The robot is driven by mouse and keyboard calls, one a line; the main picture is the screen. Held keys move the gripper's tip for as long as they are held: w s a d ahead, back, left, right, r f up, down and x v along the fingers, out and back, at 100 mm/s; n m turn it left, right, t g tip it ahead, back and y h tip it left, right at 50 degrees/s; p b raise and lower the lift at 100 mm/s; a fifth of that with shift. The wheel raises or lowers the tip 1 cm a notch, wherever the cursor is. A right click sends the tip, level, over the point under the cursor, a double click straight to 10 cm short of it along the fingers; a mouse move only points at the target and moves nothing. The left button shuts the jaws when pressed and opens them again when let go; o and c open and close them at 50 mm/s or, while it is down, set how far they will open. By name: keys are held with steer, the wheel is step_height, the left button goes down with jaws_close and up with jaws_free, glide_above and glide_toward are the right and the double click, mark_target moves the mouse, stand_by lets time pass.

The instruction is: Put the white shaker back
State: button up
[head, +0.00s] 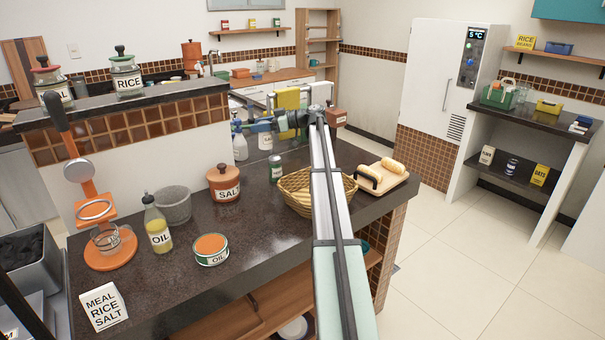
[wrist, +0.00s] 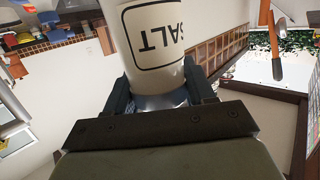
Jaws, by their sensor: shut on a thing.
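The white shaker (wrist: 155,40), with a black-framed SALT label that appears upside down, fills the top middle of the wrist view. My gripper (wrist: 160,95) is shut on it, with a dark finger on each side of its lower part. In the head view my gripper (head: 241,127) is above the far part of the dark counter, by the end of the tiled half wall. It is small there and partly mixed with white shapes behind and below it, so the shaker's exact outline and tilt are hard to tell.
An orange stand (head: 110,252) is at left. Counter between them is clear.

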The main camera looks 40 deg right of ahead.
steer(key=s+d+f+m+t+h, duration=0.15)
steer(key=d+f, duration=0.25)
steer(key=d, duration=1.1)
steer(key=shift+s+f, duration=0.15)
steer(key=shift+f, duration=1.5)
steer(key=shift+s+f, duration=0.2)
steer(key=shift+f, duration=1.5)
steer(key=shift+s+f, duration=0.15)
steer(key=shift+f, duration=1.5)
steer(key=shift+f, duration=0.15)
steer(key=o, duration=1.1)
steer(key=shift+v, duration=3.75)
